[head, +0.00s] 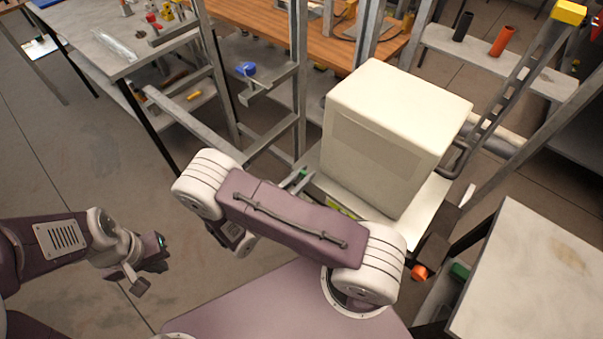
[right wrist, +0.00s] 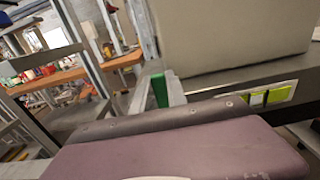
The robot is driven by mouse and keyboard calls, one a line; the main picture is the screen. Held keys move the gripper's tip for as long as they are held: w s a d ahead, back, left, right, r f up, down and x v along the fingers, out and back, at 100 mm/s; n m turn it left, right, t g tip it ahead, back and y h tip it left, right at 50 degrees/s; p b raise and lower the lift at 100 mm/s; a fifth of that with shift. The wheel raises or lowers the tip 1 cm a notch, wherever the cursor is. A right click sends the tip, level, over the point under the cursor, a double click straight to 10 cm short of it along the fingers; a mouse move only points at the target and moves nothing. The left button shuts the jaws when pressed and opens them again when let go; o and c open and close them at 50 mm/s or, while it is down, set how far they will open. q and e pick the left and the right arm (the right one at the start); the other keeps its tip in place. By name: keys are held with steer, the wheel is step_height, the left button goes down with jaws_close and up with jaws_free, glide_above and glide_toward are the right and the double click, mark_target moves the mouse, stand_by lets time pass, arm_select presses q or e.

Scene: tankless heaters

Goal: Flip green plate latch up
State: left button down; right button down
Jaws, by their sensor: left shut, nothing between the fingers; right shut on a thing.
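The cream box-shaped heater (head: 375,150) stands upright on a pale metal stand; its lower part also shows in the right wrist view (right wrist: 235,30). A small green piece, likely the green plate latch (head: 302,174), shows left of the heater's base, partly behind my right arm. In the right wrist view the green piece (right wrist: 160,90) stands upright against a pale metal strip, left of the heater. My left gripper (head: 140,278) is shut and empty over the floor, far left of the heater.
A yellow-green label (right wrist: 270,96) is on the stand's edge. Metal posts (head: 300,80) rise behind the latch. A pale tabletop (head: 535,270) is at the right. A grey workbench (head: 100,40) is at the back left. Open floor (head: 80,140) lies at the left.

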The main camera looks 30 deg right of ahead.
steer(key=c, duration=1.3)
jaws_free()
steer(key=shift+a, duration=0.1)
steer(key=b+v, duration=0.1)
steer(key=v, duration=0.8)
steer(key=shift+b, duration=0.3)
